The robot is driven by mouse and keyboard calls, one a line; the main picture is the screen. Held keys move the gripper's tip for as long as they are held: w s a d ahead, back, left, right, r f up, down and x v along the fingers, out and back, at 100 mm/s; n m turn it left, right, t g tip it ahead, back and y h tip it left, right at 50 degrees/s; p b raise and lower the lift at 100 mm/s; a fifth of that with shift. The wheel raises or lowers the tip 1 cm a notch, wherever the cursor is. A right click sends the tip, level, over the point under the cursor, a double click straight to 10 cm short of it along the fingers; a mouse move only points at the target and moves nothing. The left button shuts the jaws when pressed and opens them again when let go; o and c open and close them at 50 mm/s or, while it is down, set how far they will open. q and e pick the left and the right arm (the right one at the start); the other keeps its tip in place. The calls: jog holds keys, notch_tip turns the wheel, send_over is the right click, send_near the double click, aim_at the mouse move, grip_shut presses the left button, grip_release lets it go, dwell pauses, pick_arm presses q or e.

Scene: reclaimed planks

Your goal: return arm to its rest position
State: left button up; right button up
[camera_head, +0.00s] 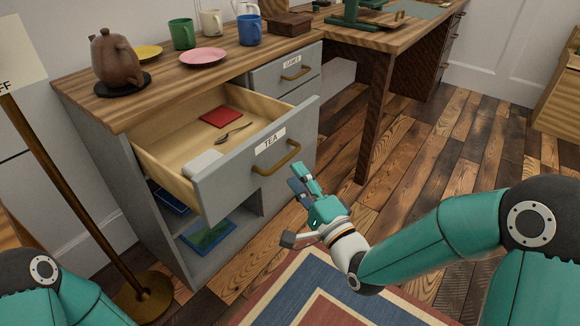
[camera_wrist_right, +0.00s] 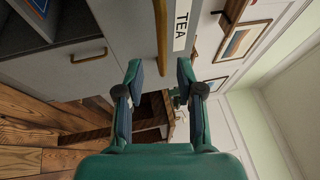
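My right gripper (camera_head: 301,181) is in front of the pulled-out TEA drawer (camera_head: 230,184), just below and right of its brass handle (camera_head: 276,161). In the right wrist view my right gripper (camera_wrist_right: 160,70) is open and empty, its two fingers apart. The handle (camera_wrist_right: 160,30) appears beyond the gap between the fingertips, and I see no contact. The right arm reaches in from the right edge. Only part of my left arm shows at the lower left; its gripper is out of view.
The drawer holds a red packet (camera_head: 221,117), a spoon (camera_head: 232,132) and a white item (camera_head: 203,163). A teapot (camera_head: 117,58), plates and mugs stand on the cabinet top. A brass stand (camera_head: 75,190) rises at left. A rug (camera_head: 300,285) lies below the gripper; open floor lies right.

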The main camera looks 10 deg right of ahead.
jog(key=shift+v, duration=0.95)
jog(key=s+d+f+g+h, duration=0.1)
jog(key=s+f+g, duration=0.15)
jog(key=f, duration=0.65)
jog(key=s+d+f+n+g+h, duration=0.1)
jog(key=f+g, duration=0.2)
jog(key=f, duration=0.6)
jog(key=s+d+f+g+h, duration=0.1)
jog(key=s+f+g, duration=0.15)
jog(key=f, duration=0.75)
jog(key=s+a+f+n+g, duration=0.1)
jog(key=s+f+n+g, duration=0.4)
jog(key=s, duration=0.4)
jog(key=s+a+f+n+g, duration=0.1)
jog(key=s+f+n+g, duration=0.45)
jog(key=s, duration=0.25)
notch_tip(320, 180, up, 36)
jog(key=n+p, duration=0.1)
jog(key=p, duration=3.5)
jog(key=shift+a, duration=0.15)
